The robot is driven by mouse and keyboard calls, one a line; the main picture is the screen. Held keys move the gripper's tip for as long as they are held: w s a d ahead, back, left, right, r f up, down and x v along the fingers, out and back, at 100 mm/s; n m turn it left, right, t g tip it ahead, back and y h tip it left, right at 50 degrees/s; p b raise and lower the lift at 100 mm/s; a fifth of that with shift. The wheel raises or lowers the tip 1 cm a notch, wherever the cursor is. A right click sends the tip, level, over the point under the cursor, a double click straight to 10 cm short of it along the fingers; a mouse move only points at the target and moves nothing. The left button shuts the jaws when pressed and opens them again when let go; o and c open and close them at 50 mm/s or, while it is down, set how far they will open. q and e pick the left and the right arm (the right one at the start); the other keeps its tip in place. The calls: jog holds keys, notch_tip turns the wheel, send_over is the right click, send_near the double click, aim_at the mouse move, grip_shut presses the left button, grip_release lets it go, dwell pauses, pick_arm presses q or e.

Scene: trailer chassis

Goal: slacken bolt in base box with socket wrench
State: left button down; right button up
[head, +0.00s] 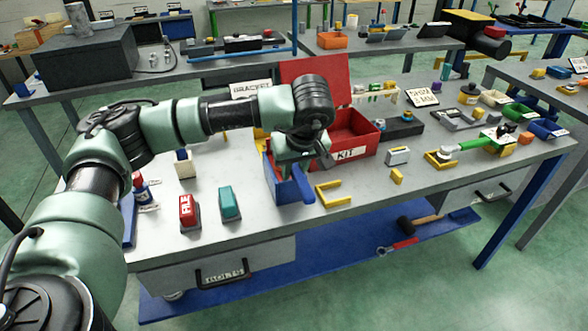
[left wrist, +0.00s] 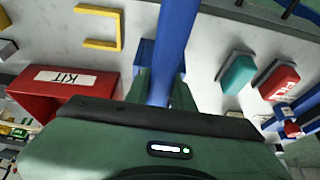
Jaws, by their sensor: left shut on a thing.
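My left gripper (head: 293,160) is over the front half of the workbench, just left of the red KIT box (head: 350,139). It is shut on a blue piece (head: 297,189). In the left wrist view the blue piece (left wrist: 172,55) shows as a long bar rising between the fingers; its far end leaves the picture. I cannot tell whether it is the socket wrench. A green-handled tool (head: 472,146) with a pale round head lies at the right of the bench by a yellow bracket. No bolt can be made out, and I cannot tell which thing is the base box. My right gripper is out of view.
A yellow bracket (head: 334,193) lies right of the gripper. A teal block (head: 230,203) and a red block (head: 189,213) stand to its left. A drawer (head: 220,270) is under the bench; a hammer (head: 420,222) lies on the lower shelf. The bench's front middle has bare room.

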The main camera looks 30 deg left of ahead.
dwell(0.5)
pick_arm(q)
jog(key=shift+f+b, duration=0.7)
jog(key=shift+b, duration=0.1)
dwell(0.4)
jog(key=c, duration=2.1)
grip_release()
grip_shut()
jog(key=shift+w, duration=0.1)
jog(key=shift+w+d+n+g, duration=0.3)
jog(key=shift+w+d+n, duration=0.2)
jog(key=shift+n, duration=0.5)
jog(key=shift+w, duration=0.1)
jog(key=shift+w+d+n+g+y, duration=0.3)
jog(key=shift+w+n, duration=0.25)
jog(key=shift+n, duration=0.35)
